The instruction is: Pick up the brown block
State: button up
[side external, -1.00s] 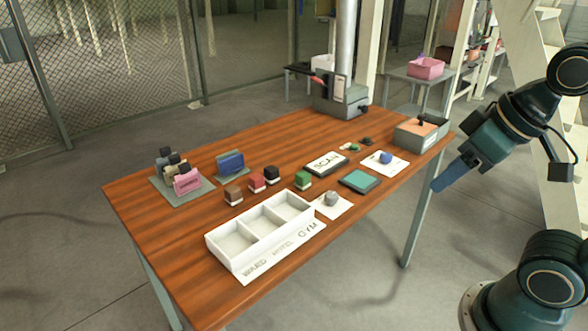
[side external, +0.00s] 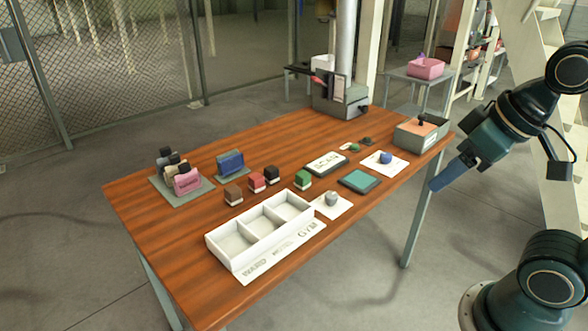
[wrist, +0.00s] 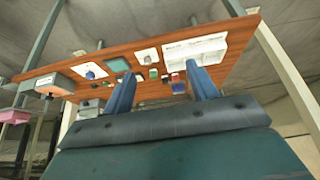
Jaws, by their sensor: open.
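The brown block (side external: 233,195), with a pale lower part, stands on the wooden table at the left end of a short row of blocks, behind the white tray. My gripper (side external: 440,182) has blue fingers and is off the table's right edge, well away from the brown block. In the wrist view, my gripper (wrist: 160,70) is open, with its two fingers apart and nothing held. I cannot make out the brown block in the wrist view; the right finger covers part of the block row.
Red (side external: 257,181), black (side external: 272,174) and green (side external: 303,179) blocks stand right of the brown one. A three-compartment white tray (side external: 239,262) lies in front. Small bags stand on grey mats (side external: 184,197) to the left. A grey box (side external: 416,137) stands at the right corner.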

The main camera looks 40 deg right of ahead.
jog(key=w+a+r, duration=0.1)
jog(key=w+r, duration=0.3)
jog(key=w, duration=0.8)
jog(key=g, duration=0.1)
send_over(233, 189)
jog(key=s, duration=0.5)
notch_tip(233, 189, down, 16)
jog(key=f, duration=0.1)
jog(key=shift+x, duration=4.05)
jog(key=shift+w+d, duration=0.1)
jog(key=shift+x, duration=2.55)
